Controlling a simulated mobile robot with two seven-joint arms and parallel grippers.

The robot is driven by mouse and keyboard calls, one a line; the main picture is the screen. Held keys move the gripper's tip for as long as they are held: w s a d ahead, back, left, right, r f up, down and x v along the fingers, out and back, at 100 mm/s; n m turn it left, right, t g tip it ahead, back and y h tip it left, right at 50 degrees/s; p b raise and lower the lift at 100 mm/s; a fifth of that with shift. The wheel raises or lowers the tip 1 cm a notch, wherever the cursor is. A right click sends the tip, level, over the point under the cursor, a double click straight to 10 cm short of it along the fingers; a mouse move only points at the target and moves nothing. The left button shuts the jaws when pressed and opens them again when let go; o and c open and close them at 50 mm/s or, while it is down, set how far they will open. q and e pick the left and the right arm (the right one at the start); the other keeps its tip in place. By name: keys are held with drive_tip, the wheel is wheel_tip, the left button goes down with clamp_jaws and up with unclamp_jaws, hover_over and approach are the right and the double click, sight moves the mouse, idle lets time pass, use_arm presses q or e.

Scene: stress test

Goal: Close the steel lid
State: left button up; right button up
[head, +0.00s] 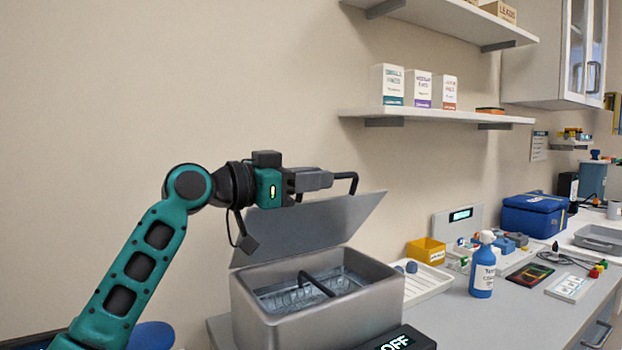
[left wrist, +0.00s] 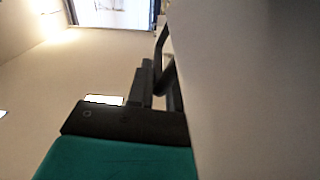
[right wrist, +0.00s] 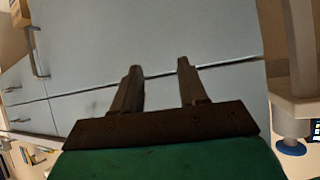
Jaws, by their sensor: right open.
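The steel lid (head: 325,222) is raised and tilted back, hinged at the rear of an open steel bath (head: 275,318). A black handle (head: 353,181) stands out from the lid near its upper edge. My left gripper (head: 322,180) is at this handle and overlaps it; whether its fingers hold it is unclear. In the left wrist view, the lid (left wrist: 250,90) fills the right side and the handle (left wrist: 160,42) runs beside the dark fingers. My right gripper (right wrist: 157,82) is open and empty, in front of pale cabinet fronts, away from the lid.
A black bar (head: 316,284) shows inside the bath. A black box reading OFF (head: 402,340) sits at its front. A shelf (head: 435,115) hangs above.

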use_arm(q)
drive_tip(key=shift+o, duration=1.4)
drive_tip(key=v, duration=1.3)
